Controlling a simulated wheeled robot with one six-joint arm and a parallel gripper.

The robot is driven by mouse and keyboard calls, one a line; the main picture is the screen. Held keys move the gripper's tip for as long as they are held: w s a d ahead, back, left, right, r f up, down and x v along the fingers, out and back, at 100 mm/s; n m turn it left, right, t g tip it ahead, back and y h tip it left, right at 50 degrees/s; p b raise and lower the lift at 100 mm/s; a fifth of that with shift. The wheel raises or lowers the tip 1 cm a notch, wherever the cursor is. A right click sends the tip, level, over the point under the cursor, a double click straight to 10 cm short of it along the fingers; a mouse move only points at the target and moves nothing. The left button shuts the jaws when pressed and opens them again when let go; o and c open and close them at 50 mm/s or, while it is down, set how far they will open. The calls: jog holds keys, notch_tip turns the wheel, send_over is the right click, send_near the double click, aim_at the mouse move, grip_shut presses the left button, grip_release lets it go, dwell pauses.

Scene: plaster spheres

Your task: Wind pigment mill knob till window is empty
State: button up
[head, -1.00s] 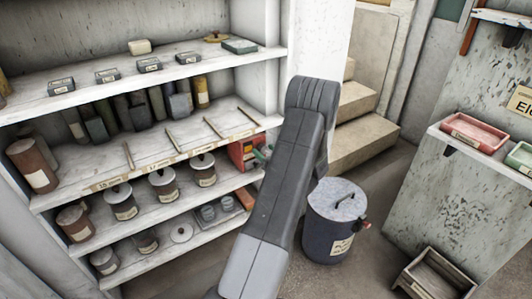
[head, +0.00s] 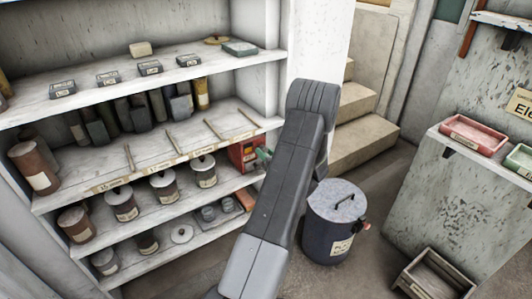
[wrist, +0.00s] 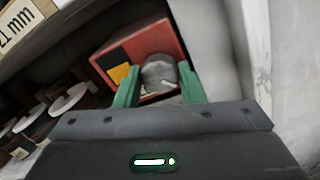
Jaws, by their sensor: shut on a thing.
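The pigment mill is a red box (wrist: 165,42) in the wrist view; in the head view it shows as a small red box (head: 240,154) at the right end of a middle shelf, partly behind my arm. Its window (wrist: 121,71) on the left of the face is partly yellow and partly black. The grey round knob (wrist: 158,73) sits on the face right of the window, with a small pale mark on it. My gripper (wrist: 159,69) has its green fingers closed on both sides of the knob. In the head view a green finger (head: 263,154) shows at the mill.
Lidded pots (head: 163,184) stand left of the mill on the same shelf. A white wall (wrist: 280,50) rises close on the right in the wrist view. A grey lidded bin (head: 336,225) stands on the floor right of my arm.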

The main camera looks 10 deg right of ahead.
jog(key=m+p, duration=0.2)
jog(key=m, duration=0.3)
jog(key=shift+r+m, duration=0.1)
jog(key=shift+m, duration=0.3)
jog(key=m+p, duration=0.1)
jog(key=m, duration=0.4)
jog(key=shift+m+t+p, duration=0.3)
jog(key=shift+p, duration=0.1)
jog(key=m+p, duration=0.2)
jog(key=m, duration=0.4)
jog(key=shift+h, duration=0.3)
jog(key=m+p, duration=0.1)
jog(key=m, duration=0.4)
jog(key=shift+f, duration=0.2)
jog(key=shift+m, duration=0.4)
jog(key=o, duration=1)
jog(key=shift+s, duration=0.1)
jog(key=v, duration=1.3)
jog(key=shift+s+p, duration=0.3)
jog(key=shift+s, duration=0.15)
